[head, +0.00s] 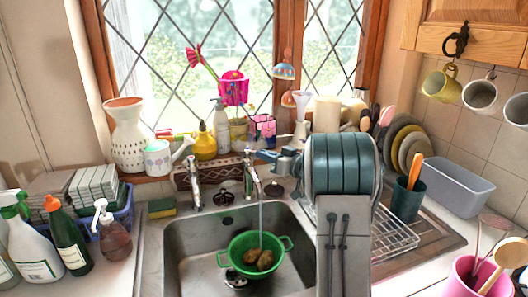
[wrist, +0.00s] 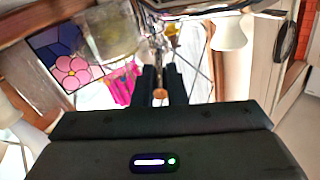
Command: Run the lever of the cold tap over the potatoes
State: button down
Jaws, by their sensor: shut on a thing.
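A chrome tap (head: 253,182) stands at the back of the sink, and a thin stream of water (head: 261,216) falls from its spout. The stream drops into a green colander (head: 240,242) in the sink. Brown potatoes (head: 262,259) lie in it. My gripper (head: 272,156) reaches in from the right at the top of this tap. In the wrist view my gripper (wrist: 163,76) has its dark fingers close together, shut on the tap's lever, which is mostly hidden between them. Blurred chrome (wrist: 158,42) shows beyond the fingertips.
A second chrome tap (head: 194,183) stands to the left, with a sponge (head: 162,207) beside it. Pots, a watering can (head: 158,160) and a white vase (head: 127,135) crowd the sill. A dish rack (head: 396,238) and green cup (head: 407,200) stand right of my arm.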

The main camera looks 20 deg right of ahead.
jog(key=shift+d, duration=0.15)
dwell(0.3)
jog(key=c, duration=1.5)
grip_release()
jog(key=shift+w, duration=0.1)
jog(key=shift+o, duration=0.2)
jog(key=b+v, duration=0.1)
jog(key=v, duration=1.3)
jog(key=shift+w+d+b, duration=0.2)
jog(key=shift+b, duration=0.15)
